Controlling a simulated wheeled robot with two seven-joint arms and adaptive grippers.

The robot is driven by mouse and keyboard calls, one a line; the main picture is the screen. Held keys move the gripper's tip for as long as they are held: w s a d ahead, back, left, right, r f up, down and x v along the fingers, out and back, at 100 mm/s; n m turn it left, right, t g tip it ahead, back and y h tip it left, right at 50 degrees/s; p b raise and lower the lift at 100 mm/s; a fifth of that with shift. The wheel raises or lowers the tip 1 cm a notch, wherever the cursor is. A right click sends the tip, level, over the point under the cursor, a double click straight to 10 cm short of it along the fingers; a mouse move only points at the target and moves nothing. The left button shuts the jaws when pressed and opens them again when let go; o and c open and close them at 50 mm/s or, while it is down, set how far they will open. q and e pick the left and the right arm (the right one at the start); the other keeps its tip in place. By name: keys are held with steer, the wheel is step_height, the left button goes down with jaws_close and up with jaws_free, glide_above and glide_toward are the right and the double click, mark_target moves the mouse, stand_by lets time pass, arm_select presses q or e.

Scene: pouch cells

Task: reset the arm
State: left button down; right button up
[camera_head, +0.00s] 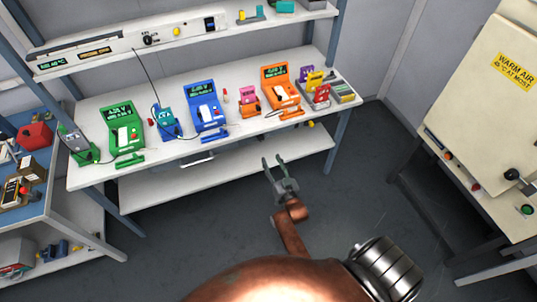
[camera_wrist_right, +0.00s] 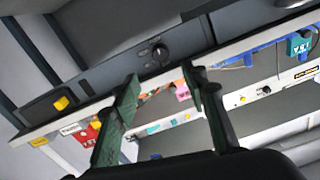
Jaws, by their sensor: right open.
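My right gripper (camera_head: 276,165) is open and empty in the head view, held in the air in front of the white workbench (camera_head: 235,138). Its two dark green fingers stand apart in the right wrist view (camera_wrist_right: 160,95), with nothing between them but background. My right arm reaches up from the bottom of the head view. My left gripper does not show in either view.
On the bench stand a green tester (camera_head: 122,130), a blue tester (camera_head: 205,108) and an orange tester (camera_head: 279,90). A cream cabinet (camera_head: 480,110) with a "warm air" label stands at right. A blue side table (camera_head: 45,205) is at left. Floor between is clear.

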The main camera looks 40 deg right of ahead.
steer(key=shift+s+a, duration=0.15)
steer(key=shift+s, duration=0.35)
